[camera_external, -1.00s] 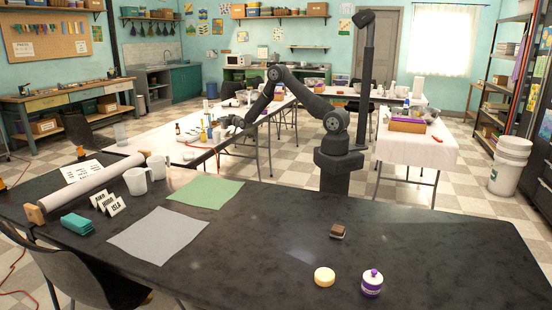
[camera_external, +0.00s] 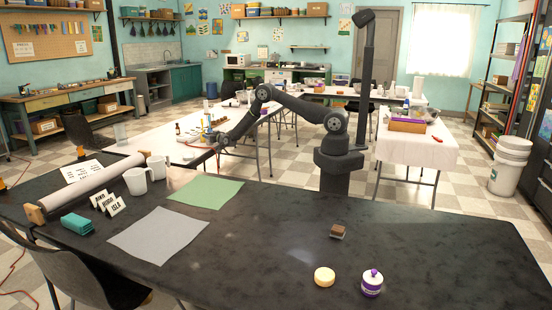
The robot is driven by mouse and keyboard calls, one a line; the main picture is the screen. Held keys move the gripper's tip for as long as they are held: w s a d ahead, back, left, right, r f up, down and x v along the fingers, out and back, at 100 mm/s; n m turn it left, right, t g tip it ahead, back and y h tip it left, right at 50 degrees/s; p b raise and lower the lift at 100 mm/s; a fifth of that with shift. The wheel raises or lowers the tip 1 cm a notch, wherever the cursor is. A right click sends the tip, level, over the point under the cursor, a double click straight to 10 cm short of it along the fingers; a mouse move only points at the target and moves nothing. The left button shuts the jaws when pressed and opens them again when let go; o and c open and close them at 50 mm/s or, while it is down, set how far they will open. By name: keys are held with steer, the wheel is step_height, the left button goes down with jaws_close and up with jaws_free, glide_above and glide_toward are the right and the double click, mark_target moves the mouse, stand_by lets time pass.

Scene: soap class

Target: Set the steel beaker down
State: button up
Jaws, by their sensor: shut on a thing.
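My gripper (camera_external: 212,139) is at the end of my arm, low over the white-covered table (camera_external: 160,143) on the left. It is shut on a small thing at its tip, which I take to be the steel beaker. The beaker's outline is too small and dark to make out against the gripper. I cannot tell whether its base touches the table.
Several small bottles stand close to my gripper, among them a brown bottle (camera_external: 178,129) and a blue one (camera_external: 206,105). The black table (camera_external: 280,240) in front holds mugs, a green mat (camera_external: 207,192) and a grey mat (camera_external: 157,235).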

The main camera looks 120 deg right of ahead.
steer(key=shift+f, duration=0.6)
steer(key=shift+f, duration=0.15)
steer(key=o, duration=1)
steer(key=v, duration=1.6)
steer(key=shift+s+f, duration=0.35)
steer(key=shift+s, duration=0.05)
steer(key=shift+o, duration=0.3)
steer(key=shift+s+a, duration=0.25)
steer(key=shift+a, duration=0.25)
